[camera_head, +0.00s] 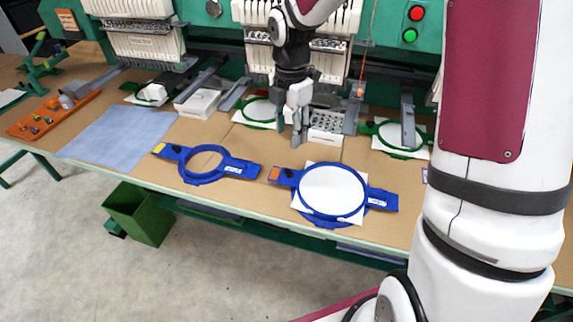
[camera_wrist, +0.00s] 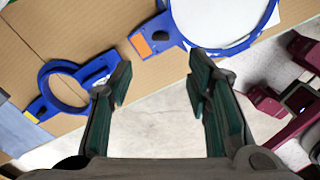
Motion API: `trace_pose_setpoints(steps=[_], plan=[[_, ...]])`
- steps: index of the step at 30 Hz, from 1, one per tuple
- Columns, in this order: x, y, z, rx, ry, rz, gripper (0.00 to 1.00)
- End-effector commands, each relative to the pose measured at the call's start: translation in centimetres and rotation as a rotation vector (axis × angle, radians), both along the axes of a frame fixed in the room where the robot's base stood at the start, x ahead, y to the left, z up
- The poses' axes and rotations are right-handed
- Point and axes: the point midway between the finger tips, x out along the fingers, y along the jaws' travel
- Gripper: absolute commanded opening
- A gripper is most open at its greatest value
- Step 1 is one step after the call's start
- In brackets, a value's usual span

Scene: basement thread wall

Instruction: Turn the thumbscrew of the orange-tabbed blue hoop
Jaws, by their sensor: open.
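The orange-tabbed blue hoop (camera_head: 384,195) lies on the table in the head view, with white fabric inside its ring. Its orange tab (camera_head: 275,173) is at the left end, with a small dark thumbscrew (camera_head: 288,174) beside it. In the wrist view the hoop (camera_wrist: 150,27) is at the top and its orange tab (camera_wrist: 141,45) shows clearly. My gripper (camera_head: 291,136) is open and empty, pointing down, above and behind the orange tab in the head view. Its two fingers also show apart in the wrist view (camera_wrist: 160,88).
A yellow-tabbed blue hoop (camera_head: 244,168) lies to the left. A blue cloth (camera_head: 117,135) and an orange tray (camera_head: 52,115) lie farther left. The embroidery machine (camera_head: 225,37) and green hoops (camera_head: 258,122) stand behind. Cardboard-coloured table shows between the blue hoops.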

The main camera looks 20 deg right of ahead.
Motion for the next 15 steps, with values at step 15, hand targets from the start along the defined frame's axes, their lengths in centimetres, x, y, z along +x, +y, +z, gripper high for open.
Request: trace_pose_setpoints(steps=[15], plan=[[-0.1,0.0,-9.0,-0.001,0.004,0.0,0.45]])
